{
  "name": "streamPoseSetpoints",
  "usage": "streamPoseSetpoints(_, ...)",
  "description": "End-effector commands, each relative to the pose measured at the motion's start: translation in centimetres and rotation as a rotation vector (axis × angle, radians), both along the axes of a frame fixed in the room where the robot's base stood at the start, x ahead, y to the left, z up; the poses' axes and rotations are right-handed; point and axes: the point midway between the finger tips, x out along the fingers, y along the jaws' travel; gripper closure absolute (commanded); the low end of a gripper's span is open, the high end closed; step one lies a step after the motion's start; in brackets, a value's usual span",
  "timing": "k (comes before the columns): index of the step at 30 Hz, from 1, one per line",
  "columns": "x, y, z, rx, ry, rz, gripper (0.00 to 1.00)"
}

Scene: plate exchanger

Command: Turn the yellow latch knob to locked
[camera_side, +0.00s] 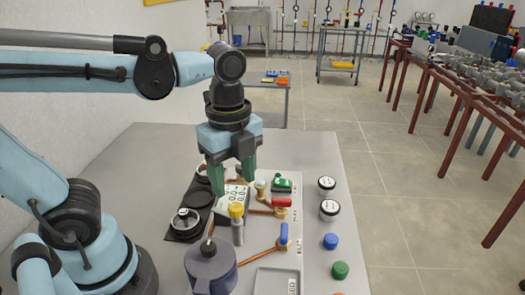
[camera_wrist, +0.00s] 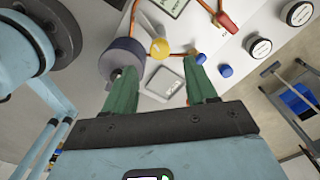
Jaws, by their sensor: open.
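The yellow latch knob (camera_side: 236,210) sits on top of a short grey post on the white panel. In the wrist view the yellow knob (camera_wrist: 159,48) lies just beyond the fingertips, between their lines. My gripper (camera_side: 232,180) points down above the panel, its green fingers spread apart with nothing between them. It is above and behind the knob in the side view and does not touch it. In the wrist view the fingers of my gripper (camera_wrist: 162,74) are also apart. I cannot tell from these frames which way the latch is turned.
A dark grey-purple canister (camera_side: 211,268) stands in front of the knob. A white display unit (camera_side: 233,194) is close behind it. A red-handled valve (camera_side: 281,203) and a blue-handled valve (camera_side: 284,234) are to the right. Labelled jars (camera_side: 329,210) and caps stand further right.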

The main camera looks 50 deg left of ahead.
Motion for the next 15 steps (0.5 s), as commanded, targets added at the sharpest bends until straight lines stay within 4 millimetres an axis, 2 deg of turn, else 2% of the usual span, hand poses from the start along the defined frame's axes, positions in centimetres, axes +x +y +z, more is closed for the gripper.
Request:
streamPoseSetpoints(9,0.0,0.0,-4.1,0.001,-0.001,0.001,0.43)
streamPoseSetpoints(15,0.0,0.0,-5.7,0.001,-0.001,0.002,0.43)
